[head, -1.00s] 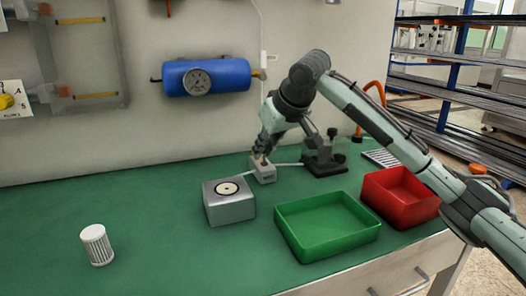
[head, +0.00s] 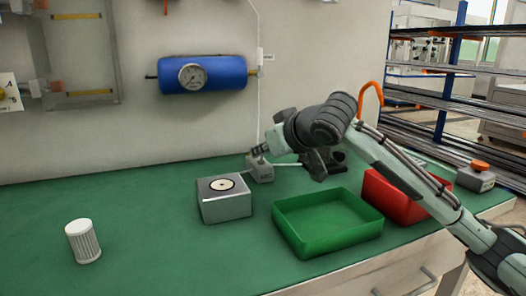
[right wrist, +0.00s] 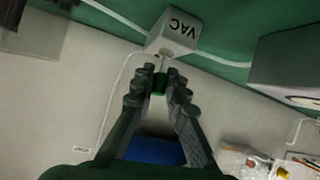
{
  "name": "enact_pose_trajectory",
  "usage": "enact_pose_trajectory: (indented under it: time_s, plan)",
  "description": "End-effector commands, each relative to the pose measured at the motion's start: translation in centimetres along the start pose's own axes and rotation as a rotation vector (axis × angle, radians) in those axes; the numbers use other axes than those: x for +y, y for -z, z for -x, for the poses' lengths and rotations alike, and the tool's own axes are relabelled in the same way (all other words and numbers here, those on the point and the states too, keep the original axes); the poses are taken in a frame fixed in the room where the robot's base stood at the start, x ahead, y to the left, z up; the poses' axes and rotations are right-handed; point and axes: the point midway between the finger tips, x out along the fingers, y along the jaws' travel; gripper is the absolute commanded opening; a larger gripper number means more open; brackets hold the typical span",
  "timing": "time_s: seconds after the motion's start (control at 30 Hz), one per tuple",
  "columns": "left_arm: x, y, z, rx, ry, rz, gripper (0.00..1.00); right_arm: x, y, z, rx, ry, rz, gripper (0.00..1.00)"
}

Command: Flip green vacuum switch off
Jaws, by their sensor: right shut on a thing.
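A small pale box marked VAC (right wrist: 172,36) stands on the green bench; it also shows in the head view (head: 263,174), with a white line running up the wall behind it. The green vacuum switch (right wrist: 160,84) is a lever with a green tip sticking out from the box. My right gripper (right wrist: 159,90) is shut on the green tip, one finger on each side. In the head view my right gripper (head: 258,152) reaches the box from the right, strongly tilted, and the switch itself is hard to make out. My left gripper is not in view.
A silver block with a round pale top (head: 224,206) stands close in front of the box. A green tray (head: 335,243) and a red bin (head: 384,205) lie to the right. A white ribbed cylinder (head: 83,243) stands left. A blue tank with a gauge (head: 222,74) hangs on the wall.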

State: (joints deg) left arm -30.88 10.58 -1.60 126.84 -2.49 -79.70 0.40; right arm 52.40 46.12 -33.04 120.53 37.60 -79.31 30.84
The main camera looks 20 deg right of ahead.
Motion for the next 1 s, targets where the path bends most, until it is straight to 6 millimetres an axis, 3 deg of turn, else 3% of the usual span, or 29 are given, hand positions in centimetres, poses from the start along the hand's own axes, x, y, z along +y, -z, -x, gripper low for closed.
enact_pose_trajectory:
  time_s: [0.2,0.23,0.4,0.77,1.0]
  plan:
    - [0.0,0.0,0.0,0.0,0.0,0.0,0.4,0.1,0.1,0.0,0.001,-0.003,0.0,0.0]
    - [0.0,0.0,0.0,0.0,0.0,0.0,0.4,0.1,0.1,0.0,0.001,-0.003,0.0,0.16]
    - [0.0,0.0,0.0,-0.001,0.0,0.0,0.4,0.1,0.0,0.0,0.0,-0.002,0.0,0.33]
    - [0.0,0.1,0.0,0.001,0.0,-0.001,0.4,0.1,0.1,0.7,0.001,-0.001,0.001,0.33]
    - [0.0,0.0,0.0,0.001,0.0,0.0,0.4,0.1,0.1,5.2,0.003,-0.002,0.003,0.33]
